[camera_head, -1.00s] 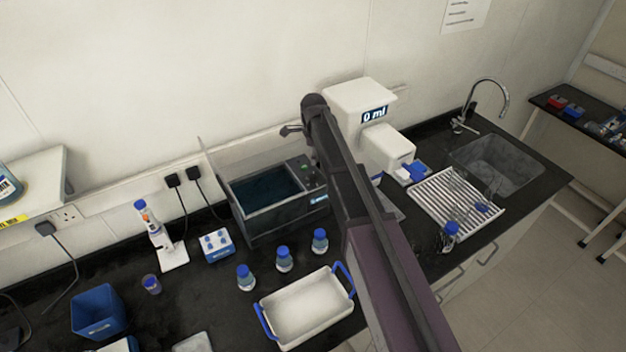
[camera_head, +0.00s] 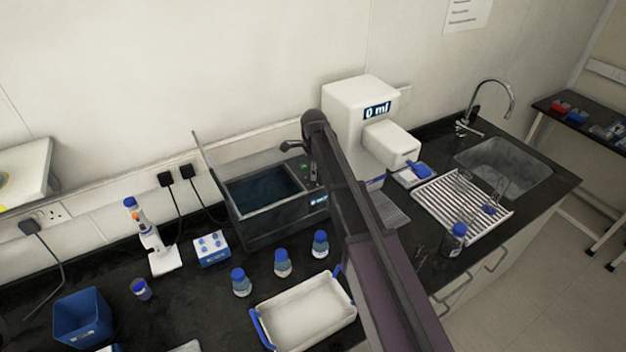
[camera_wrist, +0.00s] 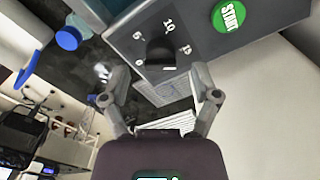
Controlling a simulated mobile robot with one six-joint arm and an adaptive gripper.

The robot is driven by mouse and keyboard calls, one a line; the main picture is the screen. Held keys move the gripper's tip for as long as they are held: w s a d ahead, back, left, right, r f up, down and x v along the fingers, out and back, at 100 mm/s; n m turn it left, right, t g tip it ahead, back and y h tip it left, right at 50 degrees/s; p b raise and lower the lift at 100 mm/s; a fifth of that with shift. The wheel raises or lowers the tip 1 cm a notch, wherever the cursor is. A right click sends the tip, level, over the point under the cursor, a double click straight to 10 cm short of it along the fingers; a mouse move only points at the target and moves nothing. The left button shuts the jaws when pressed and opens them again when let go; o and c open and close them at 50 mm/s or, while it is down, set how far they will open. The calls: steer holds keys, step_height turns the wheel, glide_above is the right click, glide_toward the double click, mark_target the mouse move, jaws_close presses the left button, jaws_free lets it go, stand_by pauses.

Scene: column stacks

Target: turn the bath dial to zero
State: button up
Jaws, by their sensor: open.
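The bath (camera_head: 280,228) is a dark grey open tank of water on the black bench in the head view. Its panel fills the top of the wrist view, with a black dial (camera_wrist: 160,52) ringed by the marks 0, 5, 10 and 15. A green START button (camera_wrist: 229,16) is to the right of the dial. I cannot tell which mark the dial points to. My gripper (camera_wrist: 160,84) is open and empty, its fingers spread to either side below the dial in the picture, apart from it. In the head view my arm covers part of the bath's right end, and the dial is not clear there.
A white dispenser (camera_head: 355,110) reading 0 ml stands close to the right of the bath. Several blue-capped bottles (camera_head: 282,263) and a white tray (camera_head: 306,310) stand in front. A rack (camera_head: 462,205) and sink (camera_head: 500,160) lie further right.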

steer(key=shift+f+b, duration=0.7)
steer(key=shift+f, duration=0.3)
jaws_close()
